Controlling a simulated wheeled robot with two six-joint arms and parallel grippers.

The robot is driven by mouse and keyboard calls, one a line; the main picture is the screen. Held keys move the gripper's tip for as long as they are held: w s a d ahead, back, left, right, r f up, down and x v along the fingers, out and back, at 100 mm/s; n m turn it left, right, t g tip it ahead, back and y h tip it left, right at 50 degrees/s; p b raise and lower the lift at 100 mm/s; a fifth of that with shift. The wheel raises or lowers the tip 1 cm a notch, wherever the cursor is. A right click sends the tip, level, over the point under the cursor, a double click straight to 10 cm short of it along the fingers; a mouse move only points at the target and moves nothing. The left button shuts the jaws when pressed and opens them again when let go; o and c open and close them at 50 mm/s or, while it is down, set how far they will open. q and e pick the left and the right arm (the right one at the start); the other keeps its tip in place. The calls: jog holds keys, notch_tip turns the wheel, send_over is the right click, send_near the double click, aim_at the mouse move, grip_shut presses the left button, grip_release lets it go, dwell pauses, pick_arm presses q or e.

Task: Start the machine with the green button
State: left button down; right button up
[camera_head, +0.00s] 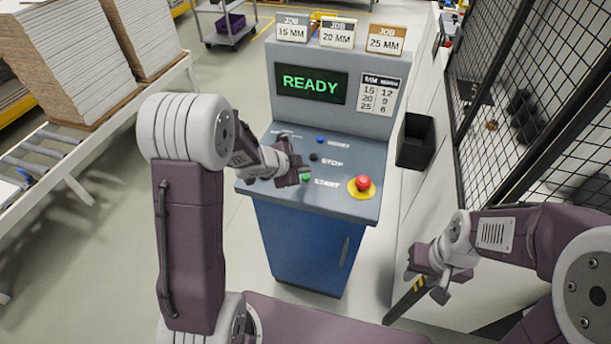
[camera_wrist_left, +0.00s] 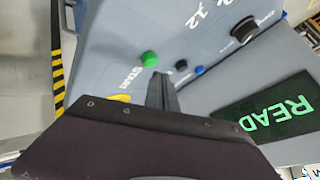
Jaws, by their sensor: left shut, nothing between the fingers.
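The green START button (camera_head: 305,177) is on the sloped top of the grey-and-blue control console (camera_head: 345,205). In the left wrist view the green button (camera_wrist_left: 148,58) stands just beyond my fingertips, with a visible gap in the picture. My left gripper (camera_head: 303,171) is shut and empty, over the panel right beside the button; its fingers (camera_wrist_left: 161,82) show together in the wrist view. Whether it touches the button cannot be told. The screen (camera_head: 311,84) reads READY in green.
A black STOP button (camera_head: 314,156) and a blue button (camera_head: 320,139) lie behind the green one. A red emergency button (camera_head: 362,183) on a yellow base is to its right. Job blocks (camera_head: 337,34) stand on top. A black bin (camera_head: 415,140) and mesh fence (camera_head: 530,90) are at the right.

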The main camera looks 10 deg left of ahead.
pick_arm(q)
jog(key=shift+f, duration=0.1)
dwell(0.7)
jog(key=shift+f+b, duration=0.3)
